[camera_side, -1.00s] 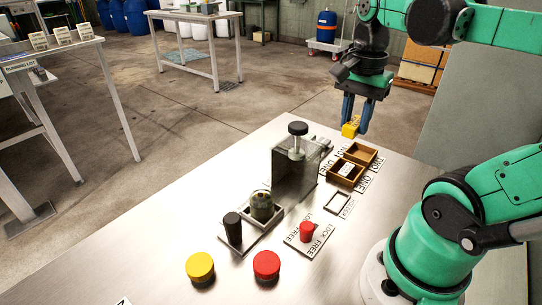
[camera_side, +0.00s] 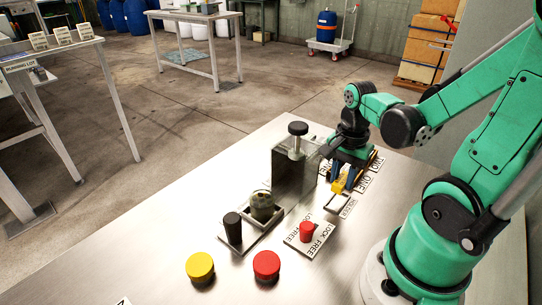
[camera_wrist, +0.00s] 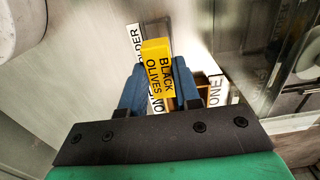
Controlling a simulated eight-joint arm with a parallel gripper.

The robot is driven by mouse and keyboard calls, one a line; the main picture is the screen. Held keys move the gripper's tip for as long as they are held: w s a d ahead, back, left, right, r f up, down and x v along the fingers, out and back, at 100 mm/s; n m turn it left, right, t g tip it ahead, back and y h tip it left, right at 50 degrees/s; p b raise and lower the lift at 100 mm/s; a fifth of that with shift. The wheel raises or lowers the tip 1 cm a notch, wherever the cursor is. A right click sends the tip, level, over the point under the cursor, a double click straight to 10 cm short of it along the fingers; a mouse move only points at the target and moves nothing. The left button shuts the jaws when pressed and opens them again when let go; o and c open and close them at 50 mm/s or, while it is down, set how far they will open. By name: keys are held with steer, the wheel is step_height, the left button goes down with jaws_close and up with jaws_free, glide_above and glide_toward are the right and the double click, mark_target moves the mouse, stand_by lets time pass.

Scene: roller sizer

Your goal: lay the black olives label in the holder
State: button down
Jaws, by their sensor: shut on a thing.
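The yellow black olives label (camera_wrist: 158,68) is gripped between the blue fingers of my gripper (camera_wrist: 160,88) in the wrist view, its lettering facing the camera. In the side view the label (camera_side: 338,187) hangs below my gripper (camera_side: 343,180), above or close to the holder (camera_side: 335,204). The holder is a small dark-outlined frame on the table, with a HOLDER sign (camera_side: 348,208) to its right. In the wrist view the sign (camera_wrist: 133,42) shows just left of the label. I cannot tell whether the label touches the holder.
A grey housing with a black knob (camera_side: 297,129) stands just left of my gripper. Wooden trays are mostly hidden behind my gripper, beside the ONE sign (camera_side: 368,183). A red knob (camera_side: 306,231) on a LOCK/FREE plate stands in front. Yellow (camera_side: 200,266) and red buttons (camera_side: 267,264) are nearer.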

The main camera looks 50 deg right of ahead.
mark_target(337, 203)
steer(key=shift+f, duration=2)
steer(key=shift+c, duration=0.8)
jaws_free()
steer(key=shift+r, duration=0.1)
steer(key=shift+r, duration=3.45)
